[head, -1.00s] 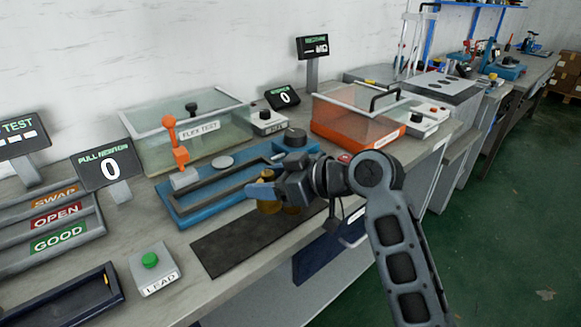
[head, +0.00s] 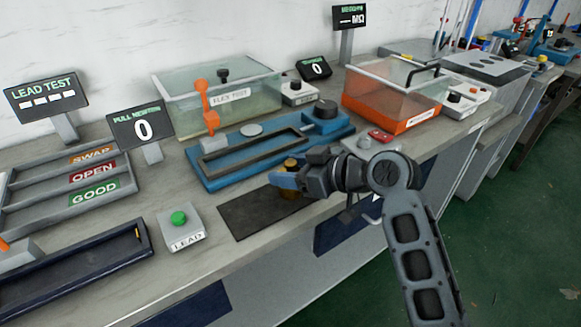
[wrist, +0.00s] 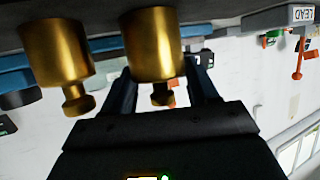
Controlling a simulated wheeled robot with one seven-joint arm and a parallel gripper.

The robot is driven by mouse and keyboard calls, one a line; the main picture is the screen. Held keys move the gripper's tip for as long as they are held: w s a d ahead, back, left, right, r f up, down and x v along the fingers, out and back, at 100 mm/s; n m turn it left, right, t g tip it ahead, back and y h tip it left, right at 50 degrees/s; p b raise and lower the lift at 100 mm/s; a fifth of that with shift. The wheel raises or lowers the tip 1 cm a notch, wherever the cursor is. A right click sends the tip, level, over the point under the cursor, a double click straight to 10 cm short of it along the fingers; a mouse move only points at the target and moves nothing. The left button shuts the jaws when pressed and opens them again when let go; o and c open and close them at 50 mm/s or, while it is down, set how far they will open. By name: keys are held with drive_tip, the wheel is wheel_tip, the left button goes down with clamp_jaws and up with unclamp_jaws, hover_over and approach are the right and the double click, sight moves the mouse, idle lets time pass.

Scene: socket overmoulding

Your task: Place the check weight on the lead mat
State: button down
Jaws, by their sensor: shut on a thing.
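The dark lead mat (head: 240,214) lies flat near the front edge of the bench. My gripper (head: 283,181) is over the mat's right end, its fingers shut on the knob of a brass check weight (head: 290,194). In the wrist view this weight (wrist: 153,45) is between the fingers, with its base toward the dark surface. I cannot tell whether the base touches the mat. A second brass weight (wrist: 57,52) is beside it in the wrist view, outside the fingers. In the head view its top (head: 291,163) shows behind my gripper, by the blue fixture.
The blue fixture (head: 215,178) stands just behind the mat. The LEAD button box (head: 181,230) is left of the mat. A dark tray (head: 75,270) and sorting racks (head: 120,200) are farther left. The mat's left part is clear.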

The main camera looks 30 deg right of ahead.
drive_tip(key=c, duration=0.6)
unclamp_jaws()
drive_tip(key=shift+s+r, duration=0.15)
drive_tip(key=v, duration=1.1)
drive_tip(key=shift+s+d+r, duration=0.1)
drive_tip(key=shift+s+d, duration=0.1)
drive_tip(key=shift+s, duration=0.1)
